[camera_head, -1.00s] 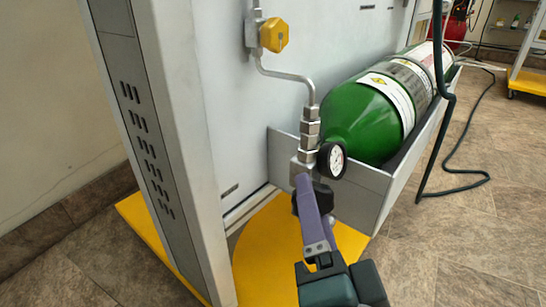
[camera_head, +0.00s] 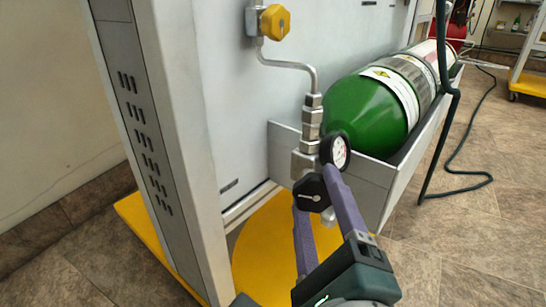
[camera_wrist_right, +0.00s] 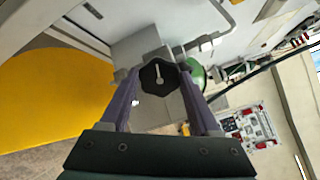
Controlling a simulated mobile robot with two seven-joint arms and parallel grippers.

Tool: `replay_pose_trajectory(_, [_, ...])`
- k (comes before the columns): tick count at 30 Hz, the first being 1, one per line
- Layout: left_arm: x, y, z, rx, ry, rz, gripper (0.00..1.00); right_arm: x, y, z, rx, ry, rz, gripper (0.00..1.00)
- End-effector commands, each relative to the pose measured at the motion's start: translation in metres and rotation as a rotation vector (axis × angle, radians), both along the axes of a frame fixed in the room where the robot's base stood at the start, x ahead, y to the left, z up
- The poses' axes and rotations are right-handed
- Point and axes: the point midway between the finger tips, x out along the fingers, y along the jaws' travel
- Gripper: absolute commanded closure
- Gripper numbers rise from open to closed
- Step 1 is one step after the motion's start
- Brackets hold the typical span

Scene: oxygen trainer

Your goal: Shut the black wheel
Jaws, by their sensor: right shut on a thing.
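The black wheel (camera_head: 311,193) is a faceted knob with a pale pointer mark on its face. It sits on the metal valve fitting below the pressure gauge (camera_head: 335,151). My right gripper (camera_head: 314,189) has its two purple fingers on either side of the wheel and is shut on it. In the right wrist view the wheel (camera_wrist_right: 158,77) lies between the fingertips, its pale mark running up and down. My left gripper is not in view.
A green gas cylinder (camera_head: 365,115) lies in a grey tray (camera_head: 365,188) beside the valve. A yellow knob (camera_head: 274,22) is on the panel above. A dark hose (camera_head: 440,140) hangs at right. A grey cabinet post (camera_head: 165,130) stands at left.

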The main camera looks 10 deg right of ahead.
Motion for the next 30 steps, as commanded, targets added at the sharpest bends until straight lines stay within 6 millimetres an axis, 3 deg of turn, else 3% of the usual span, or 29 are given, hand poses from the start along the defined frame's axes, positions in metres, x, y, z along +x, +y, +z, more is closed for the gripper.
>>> replay_pose_trajectory(30, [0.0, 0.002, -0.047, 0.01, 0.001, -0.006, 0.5, 0.0, 0.0, -0.001, 0.948, -0.17, 0.001, 0.93])
